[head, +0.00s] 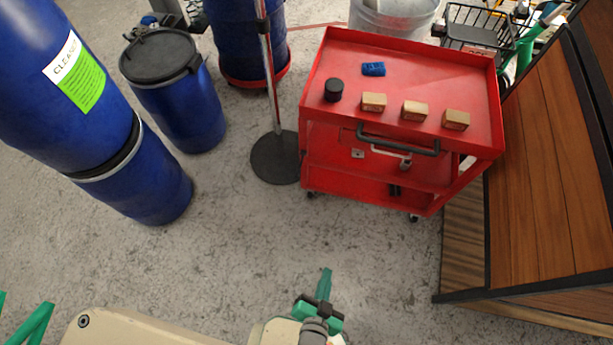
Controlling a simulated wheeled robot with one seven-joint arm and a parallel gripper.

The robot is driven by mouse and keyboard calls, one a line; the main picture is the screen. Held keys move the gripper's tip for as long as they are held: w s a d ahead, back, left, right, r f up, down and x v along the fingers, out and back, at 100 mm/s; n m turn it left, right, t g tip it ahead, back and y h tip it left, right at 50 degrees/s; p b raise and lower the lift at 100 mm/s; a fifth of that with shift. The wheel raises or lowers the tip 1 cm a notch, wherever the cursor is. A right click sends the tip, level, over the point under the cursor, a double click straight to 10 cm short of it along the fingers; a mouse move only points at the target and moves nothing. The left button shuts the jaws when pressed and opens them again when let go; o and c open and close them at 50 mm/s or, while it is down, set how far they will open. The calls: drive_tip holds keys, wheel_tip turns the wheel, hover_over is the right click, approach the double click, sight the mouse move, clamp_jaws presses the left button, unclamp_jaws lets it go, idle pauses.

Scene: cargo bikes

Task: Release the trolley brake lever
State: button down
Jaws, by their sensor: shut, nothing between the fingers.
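The red trolley (325,70) stands at the upper right with its near side facing me. A dark bar handle (398,146) runs along that side, just under the top tray. Below the handle is a thin pale lever (380,153) with a small grey end piece; it looks like the brake lever, but its exact position is too small to tell. A small dark part (394,190) shows lower on the trolley, and I cannot tell what it is. My gripper (325,283), with green fingers, is shut and empty over the floor, well short of the trolley.
On the trolley top are a black cylinder (334,90), a blue item (373,69) and wooden blocks (373,102). A post base (277,157) and blue barrels (180,105) stand left. A wooden panel box (545,170) stands close right. Floor between is clear.

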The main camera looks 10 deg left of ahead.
drive_tip(key=s+a+r+n+t, duration=0.1)
drive_tip(key=s+r+n, duration=0.1)
drive_tip(key=r, duration=0.7)
drive_tip(key=s+a+r+n+t, duration=0.1)
drive_tip(key=s+r+n+t, duration=0.1)
drive_tip(key=r, duration=0.7)
drive_tip(key=shift+s+n+t, duration=0.15)
drive_tip(key=shift+n+t, duration=0.15)
drive_tip(key=shift+d, duration=0.1)
